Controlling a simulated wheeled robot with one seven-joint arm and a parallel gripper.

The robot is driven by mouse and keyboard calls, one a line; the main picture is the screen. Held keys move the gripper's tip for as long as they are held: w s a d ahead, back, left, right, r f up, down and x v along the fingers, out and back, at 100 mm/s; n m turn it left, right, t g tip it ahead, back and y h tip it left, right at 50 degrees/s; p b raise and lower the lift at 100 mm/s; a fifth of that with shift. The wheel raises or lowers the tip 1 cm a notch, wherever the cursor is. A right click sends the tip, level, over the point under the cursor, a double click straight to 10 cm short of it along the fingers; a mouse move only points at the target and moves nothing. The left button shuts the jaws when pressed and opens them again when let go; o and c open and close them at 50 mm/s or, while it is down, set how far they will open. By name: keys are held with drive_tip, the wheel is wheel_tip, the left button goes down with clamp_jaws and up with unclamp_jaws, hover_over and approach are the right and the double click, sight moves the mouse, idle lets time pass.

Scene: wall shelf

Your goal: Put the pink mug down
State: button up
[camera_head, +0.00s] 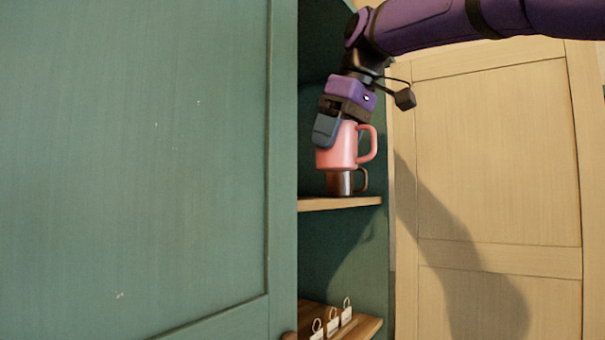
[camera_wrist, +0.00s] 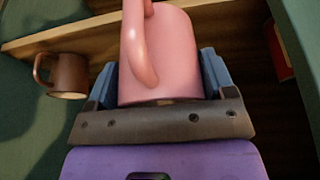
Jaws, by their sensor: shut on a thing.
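The pink mug (camera_head: 338,150) is upright in the head view, with its handle to the right. My gripper (camera_head: 327,128) reaches down from above and is shut on it. In the wrist view the pink mug (camera_wrist: 175,55) sits between my two blue fingers (camera_wrist: 160,80), its handle towards the camera. In the head view the mug appears just above and in front of a brown mug (camera_head: 340,184), which hides any gap to the shelf board (camera_head: 340,204). The far finger is hidden in the head view.
The brown mug also shows apart, to the left, in the wrist view (camera_wrist: 68,76). A green door (camera_head: 130,150) covers the left of the head view. A lower shelf (camera_head: 362,327) holds several small white tagged items (camera_head: 332,327). A red item (camera_wrist: 279,50) is at the wrist view's right.

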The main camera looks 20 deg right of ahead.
drive_tip(key=w, duration=0.7)
drive_tip(key=w+f, duration=0.1)
drive_tip(key=w, duration=0.3)
drive_tip(key=shift+d, duration=0.2)
drive_tip(key=shift+w+f, duration=0.25)
drive_tip(key=shift+f, duration=1.55)
drive_tip(key=o, duration=1)
drive_tip(key=shift+f, duration=0.15)
drive_tip(key=shift+v, duration=3.95)
